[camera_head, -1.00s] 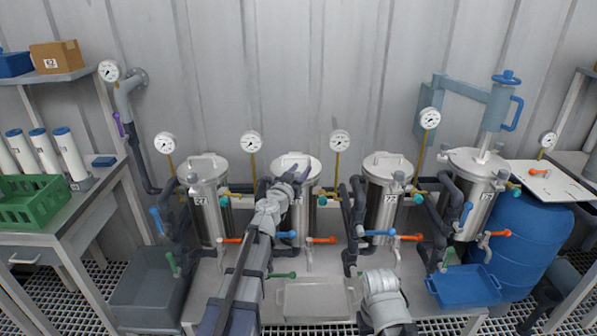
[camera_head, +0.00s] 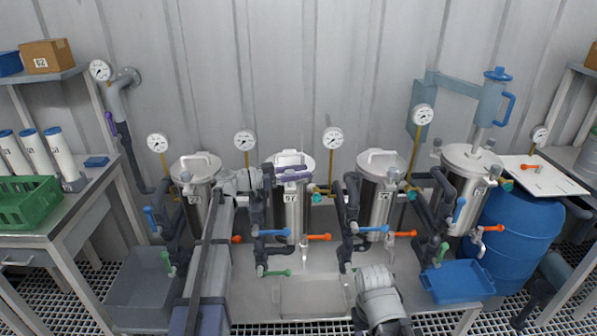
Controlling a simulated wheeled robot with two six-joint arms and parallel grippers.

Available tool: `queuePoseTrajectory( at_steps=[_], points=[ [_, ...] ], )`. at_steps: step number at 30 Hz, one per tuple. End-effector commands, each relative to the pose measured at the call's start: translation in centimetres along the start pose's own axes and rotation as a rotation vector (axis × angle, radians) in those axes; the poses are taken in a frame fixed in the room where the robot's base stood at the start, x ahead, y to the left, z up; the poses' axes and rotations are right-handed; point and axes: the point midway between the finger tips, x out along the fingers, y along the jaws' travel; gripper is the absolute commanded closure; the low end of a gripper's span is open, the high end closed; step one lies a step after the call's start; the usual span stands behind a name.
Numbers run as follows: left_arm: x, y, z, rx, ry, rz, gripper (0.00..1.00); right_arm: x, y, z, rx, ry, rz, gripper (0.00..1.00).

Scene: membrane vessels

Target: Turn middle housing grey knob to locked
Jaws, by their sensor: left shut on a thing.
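Steel membrane housings stand in a row on a low bench. The middle housing (camera_head: 292,215), second from the left, is upright with its lid on. My left gripper (camera_head: 280,177) reaches it from the left at upper-body height, just below the lid. A pale purple bar shows at the jaws, across the front of the housing. The jaws are shut; the grey knob is hidden behind them, so its angle cannot be read. My right arm rises from the bottom edge, right of centre, but its gripper does not show.
Blue valve levers (camera_head: 275,232), orange levers (camera_head: 319,237) and green levers (camera_head: 276,273) stick out low in front of the housings. Gauges (camera_head: 245,140) stand on thin stems behind. A clear tray (camera_head: 311,297) and a blue tray (camera_head: 458,281) lie at the front.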

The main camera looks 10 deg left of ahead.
Motion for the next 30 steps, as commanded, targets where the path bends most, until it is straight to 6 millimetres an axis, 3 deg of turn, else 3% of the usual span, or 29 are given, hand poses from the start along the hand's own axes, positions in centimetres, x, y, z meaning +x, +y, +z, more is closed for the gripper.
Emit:
queuePoseTrajectory(
  at_steps=[1, 15, 30],
  points=[
    [0.1, -0.6, -0.2, -0.002, 0.008, 0.040, 1.00, -0.1, 0.0, 0.0, 0.000, 0.000, 0.000, 0.50],
    [0.0, 0.6, -0.2, -0.001, 0.008, 0.351, 1.00, -0.1, 0.0, 0.0, 0.000, 0.000, 0.000, 0.50],
    [-0.2, 1.1, -0.2, -0.001, 0.008, 0.438, 1.00, -0.1, 0.0, 0.0, 0.000, 0.000, 0.000, 0.50]
  ],
)
